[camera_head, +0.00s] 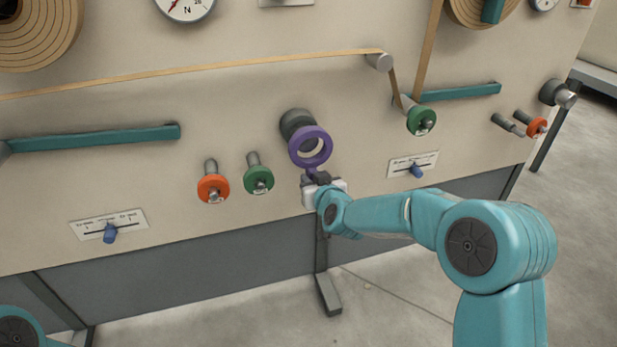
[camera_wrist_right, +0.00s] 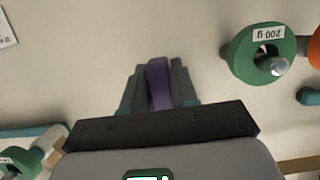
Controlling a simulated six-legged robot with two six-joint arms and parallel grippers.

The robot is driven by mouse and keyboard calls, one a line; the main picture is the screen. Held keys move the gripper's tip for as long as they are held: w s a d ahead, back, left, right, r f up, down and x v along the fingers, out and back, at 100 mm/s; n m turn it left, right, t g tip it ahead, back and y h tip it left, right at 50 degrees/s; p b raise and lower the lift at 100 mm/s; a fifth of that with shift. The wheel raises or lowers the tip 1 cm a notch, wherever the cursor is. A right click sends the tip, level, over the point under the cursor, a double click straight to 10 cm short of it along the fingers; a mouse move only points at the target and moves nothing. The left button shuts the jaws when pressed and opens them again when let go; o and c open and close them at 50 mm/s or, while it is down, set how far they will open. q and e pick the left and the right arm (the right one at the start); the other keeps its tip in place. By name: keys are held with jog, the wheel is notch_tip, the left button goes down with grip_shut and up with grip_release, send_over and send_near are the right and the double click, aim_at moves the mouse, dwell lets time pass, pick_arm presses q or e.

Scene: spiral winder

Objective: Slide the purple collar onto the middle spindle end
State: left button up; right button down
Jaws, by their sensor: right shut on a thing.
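The purple collar (camera_head: 298,156) is a ring with a short tab at its bottom. It stands upright in front of the grey middle spindle end (camera_head: 294,120), which shows above and behind the ring. I cannot tell whether the ring is around the spindle end or still apart from it. My right gripper (camera_head: 315,178) is below the ring and shut on its tab. In the right wrist view the purple tab (camera_wrist_right: 158,84) sits between the fingers (camera_wrist_right: 158,70), and the ring itself is hidden. My left gripper is out of view.
Orange (camera_head: 207,188) and green (camera_head: 258,181) weights hang on pegs left of the collar. Another green weight (camera_head: 421,120) and an orange one (camera_head: 537,128) are to the right. Teal bars (camera_head: 100,142) and blue slider knobs (camera_head: 110,233) stick out from the panel. A tan strip (camera_head: 200,71) runs above.

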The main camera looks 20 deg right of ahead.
jog(key=f+b+v, duration=0.2)
jog(key=v, duration=0.9)
jog(key=shift+s, duration=0.35)
dwell(0.4)
